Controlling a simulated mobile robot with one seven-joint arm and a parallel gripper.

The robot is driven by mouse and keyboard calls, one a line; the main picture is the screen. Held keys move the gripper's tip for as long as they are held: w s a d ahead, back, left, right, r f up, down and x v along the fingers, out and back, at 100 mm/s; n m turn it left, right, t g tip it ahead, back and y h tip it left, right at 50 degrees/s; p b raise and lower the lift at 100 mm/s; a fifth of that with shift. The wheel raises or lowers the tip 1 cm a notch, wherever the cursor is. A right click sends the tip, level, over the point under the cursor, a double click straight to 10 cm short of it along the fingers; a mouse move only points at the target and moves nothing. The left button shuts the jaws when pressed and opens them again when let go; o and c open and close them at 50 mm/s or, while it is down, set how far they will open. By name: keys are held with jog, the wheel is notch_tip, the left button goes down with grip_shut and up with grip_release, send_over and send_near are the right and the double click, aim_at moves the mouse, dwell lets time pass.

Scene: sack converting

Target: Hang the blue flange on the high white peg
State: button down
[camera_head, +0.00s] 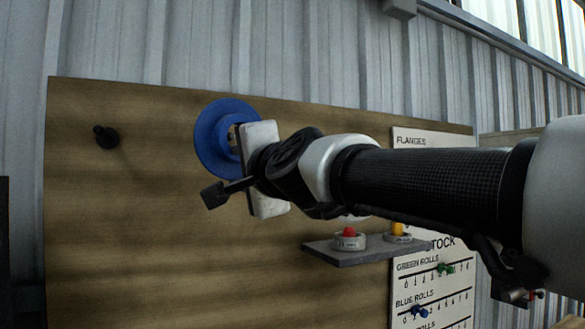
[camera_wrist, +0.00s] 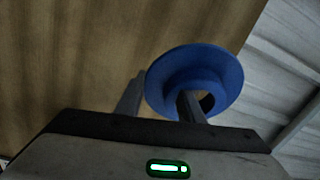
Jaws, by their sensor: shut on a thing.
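The blue flange (camera_head: 208,135) is a wide ring with a hub, held up in front of the wooden board in the head view. It also shows in the wrist view (camera_wrist: 215,62), with its round hole partly visible at the lower right. My gripper (camera_head: 236,138) is shut on the flange; in the wrist view one finger of my gripper (camera_wrist: 160,98) overlaps the hub and the other is to its left. Exactly how the fingers grip the hub is hard to see. No white peg can be made out; the flange and my arm cover part of the board.
A black peg (camera_head: 106,137) sticks out of the wooden board (camera_head: 110,230) at left. A small grey shelf (camera_head: 345,257) below my arm carries a red-topped piece (camera_head: 350,241) and a yellow-topped piece (camera_head: 397,231). A white stock chart (camera_head: 430,280) is at right. The board's lower left is clear.

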jog(key=shift+f+b+x, duration=0.25)
jog(key=shift+b+x, duration=0.3)
jog(key=shift+x, duration=0.95)
jog(key=shift+f+b+x, duration=0.2)
jog(key=shift+b+x, duration=0.35)
jog(key=shift+x, duration=0.95)
jog(key=shift+w, duration=0.15)
